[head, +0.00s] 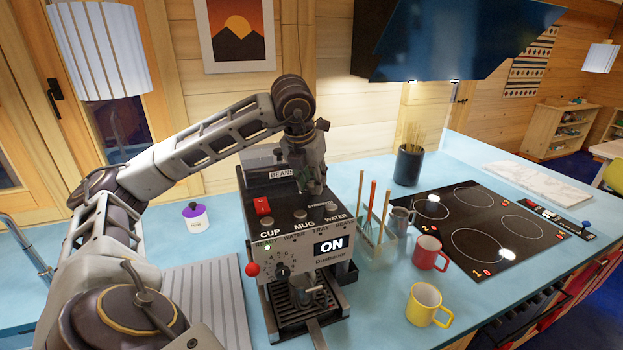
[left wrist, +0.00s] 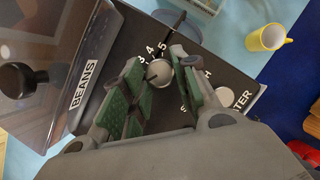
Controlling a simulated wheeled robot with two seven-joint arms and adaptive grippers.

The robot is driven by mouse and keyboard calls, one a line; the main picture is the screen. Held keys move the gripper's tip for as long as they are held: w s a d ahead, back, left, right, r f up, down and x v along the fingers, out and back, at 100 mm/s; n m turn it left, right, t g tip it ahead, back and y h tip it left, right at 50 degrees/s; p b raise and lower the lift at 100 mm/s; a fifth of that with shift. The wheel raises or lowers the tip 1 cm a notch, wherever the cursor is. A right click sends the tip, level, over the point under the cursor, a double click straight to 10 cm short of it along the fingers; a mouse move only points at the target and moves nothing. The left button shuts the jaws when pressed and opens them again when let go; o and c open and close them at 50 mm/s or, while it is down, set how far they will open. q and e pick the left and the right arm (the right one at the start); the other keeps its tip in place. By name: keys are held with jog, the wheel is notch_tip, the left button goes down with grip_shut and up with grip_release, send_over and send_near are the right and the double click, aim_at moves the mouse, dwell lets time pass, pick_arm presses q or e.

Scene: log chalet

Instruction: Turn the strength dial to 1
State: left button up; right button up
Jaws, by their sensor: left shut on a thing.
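The strength dial (left wrist: 158,73) is a small grey round knob on the black top of the coffee machine (head: 345,233). In the left wrist view the printed digits 3, 4 and 5 show beside it; the 1 is not visible, and the exact setting is hard to read. My left gripper (head: 312,183) reaches down onto the machine's top from above. Its green-padded fingers (left wrist: 160,84) are shut on the dial, one on each side. In the head view the gripper hides the dial. My right gripper is not in view.
The bean hopper (left wrist: 70,65) stands close beside the dial. Red (head: 428,254) and yellow (head: 425,304) mugs, a utensil holder (head: 374,247) and a cooktop (head: 485,225) are to the right.

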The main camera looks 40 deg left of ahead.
pick_arm(q)
jog(key=o, duration=1)
jog(key=shift+v, duration=4.7)
jog(key=shift+v, duration=1.3)
